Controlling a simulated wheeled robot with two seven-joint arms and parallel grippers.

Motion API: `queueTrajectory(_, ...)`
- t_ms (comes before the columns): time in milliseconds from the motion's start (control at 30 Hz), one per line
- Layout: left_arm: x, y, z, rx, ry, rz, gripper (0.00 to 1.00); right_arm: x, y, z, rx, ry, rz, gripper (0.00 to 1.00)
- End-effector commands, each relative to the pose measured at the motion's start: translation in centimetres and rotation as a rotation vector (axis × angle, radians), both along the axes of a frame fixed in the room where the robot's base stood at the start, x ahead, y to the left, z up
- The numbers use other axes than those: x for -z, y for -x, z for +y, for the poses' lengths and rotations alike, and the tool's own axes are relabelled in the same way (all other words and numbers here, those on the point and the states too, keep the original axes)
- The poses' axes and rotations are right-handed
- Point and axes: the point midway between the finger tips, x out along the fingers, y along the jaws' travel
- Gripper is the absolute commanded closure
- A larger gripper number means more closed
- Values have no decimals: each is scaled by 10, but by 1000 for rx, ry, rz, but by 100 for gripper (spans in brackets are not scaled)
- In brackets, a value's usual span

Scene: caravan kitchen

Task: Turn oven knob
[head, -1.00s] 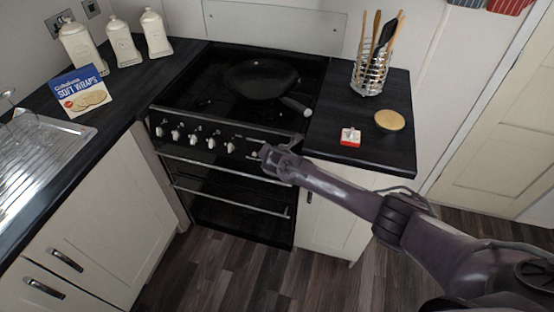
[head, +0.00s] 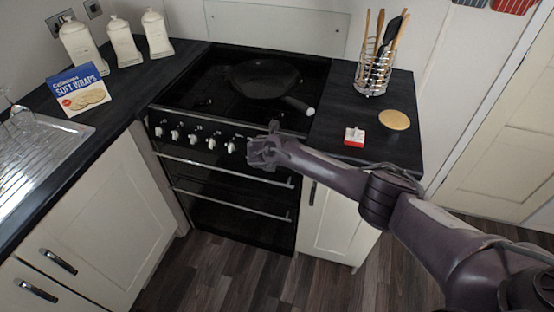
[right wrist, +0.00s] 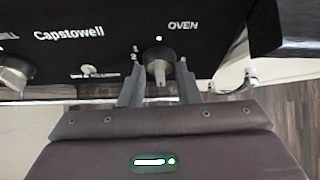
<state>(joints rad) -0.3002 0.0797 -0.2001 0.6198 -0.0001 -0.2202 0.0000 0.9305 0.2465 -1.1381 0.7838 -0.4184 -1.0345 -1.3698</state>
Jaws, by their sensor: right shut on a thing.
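The black oven (head: 225,215) stands in the counter corner with a row of silver knobs along its front panel. The oven knob (right wrist: 158,60), under the word OVEN, shows in the right wrist view. My right gripper (head: 256,152) is at the right end of the panel and hides that knob in the head view. In the right wrist view, the fingers of the right gripper (right wrist: 160,80) are on either side of the oven knob, shut on it. The knob's grip bar points down towards the gripper. My left gripper is in neither view.
A black frying pan (head: 265,80) sits on the hob. A utensil holder (head: 373,72), a round tan board (head: 394,120) and a small red-and-white item (head: 354,136) are on the right counter. Handle bars (head: 225,167) cross the oven front below the knobs.

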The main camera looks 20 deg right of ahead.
Motion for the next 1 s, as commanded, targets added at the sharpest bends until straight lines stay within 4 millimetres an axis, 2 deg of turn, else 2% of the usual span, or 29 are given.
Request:
queueTrajectory(367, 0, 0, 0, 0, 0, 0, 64, 3, 2, 0, -2, 4, 8, 93)
queueTrajectory(400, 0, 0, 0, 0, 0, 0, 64, 3, 2, 0, -2, 4, 8, 67)
queueTrajectory(533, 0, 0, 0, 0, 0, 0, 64, 2, 1, 0, -2, 4, 6, 50)
queueTrajectory(867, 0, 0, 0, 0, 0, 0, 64, 0, 2, 1, -2, 2, 4, 49)
queueTrajectory(1000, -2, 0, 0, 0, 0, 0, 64, -9, 7, 6, -4, 0, 4, 49)
